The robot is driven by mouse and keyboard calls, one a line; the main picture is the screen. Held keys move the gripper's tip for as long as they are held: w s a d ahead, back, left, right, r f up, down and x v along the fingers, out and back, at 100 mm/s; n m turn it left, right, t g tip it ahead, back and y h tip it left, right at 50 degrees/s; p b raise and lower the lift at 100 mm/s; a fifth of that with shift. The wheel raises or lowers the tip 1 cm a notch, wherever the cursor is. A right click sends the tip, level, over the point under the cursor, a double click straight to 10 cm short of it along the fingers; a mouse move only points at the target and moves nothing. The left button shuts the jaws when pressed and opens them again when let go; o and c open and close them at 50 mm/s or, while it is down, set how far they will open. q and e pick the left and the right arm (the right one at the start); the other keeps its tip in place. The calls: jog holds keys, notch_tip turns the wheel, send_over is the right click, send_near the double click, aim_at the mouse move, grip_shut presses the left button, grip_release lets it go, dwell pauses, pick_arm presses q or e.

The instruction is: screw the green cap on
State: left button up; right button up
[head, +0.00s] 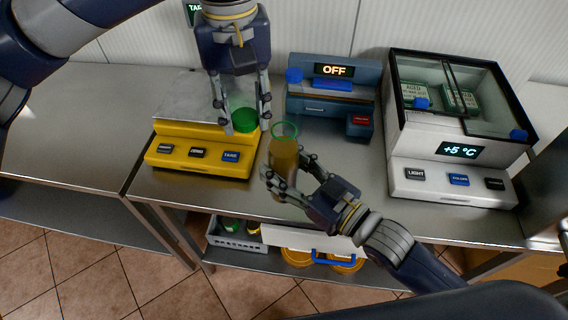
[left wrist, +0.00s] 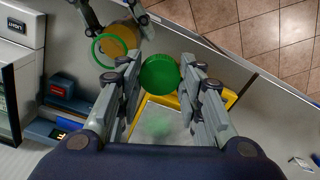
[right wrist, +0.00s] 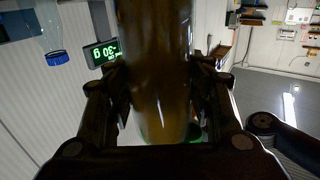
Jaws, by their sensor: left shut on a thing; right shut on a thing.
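The green cap (head: 243,120) is a round lid held between the fingers of my left gripper (head: 247,124), over the right end of the yellow scale. It also shows from above in the left wrist view (left wrist: 160,74). My right gripper (head: 288,180) is shut on a clear jar with amber-brown contents (head: 284,157), which stands about upright and has a green ring at its open mouth. The jar also shows in the left wrist view (left wrist: 121,37) and fills the middle of the right wrist view (right wrist: 155,70). The cap is apart from the jar, to its left in the head view.
The yellow scale (head: 197,166) with buttons stands on the metal counter (head: 350,205). A blue device reading OFF (head: 331,100) is behind the jar. A white cooler box (head: 450,180) with a glass top stands right. A grey crate (head: 238,237) and yellow lids are on the lower shelf.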

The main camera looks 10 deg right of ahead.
aim_at(284, 124)
pick_arm(q)
jog(key=shift+n, duration=0.4)
jog(key=d+r, duration=0.4)
jog(key=s+d+r, duration=0.1)
jog(key=d+r, duration=0.1)
jog(key=shift+d+r, duration=0.1)
jog(key=shift+r, duration=0.1)
jog(key=shift+f, duration=0.1)
jog(key=shift+f, duration=1.9)
jog(key=shift+s, duration=0.1)
jog(key=shift+f, duration=0.1)
jog(key=shift+f, duration=0.8)
jog(key=shift+f, duration=0.55)
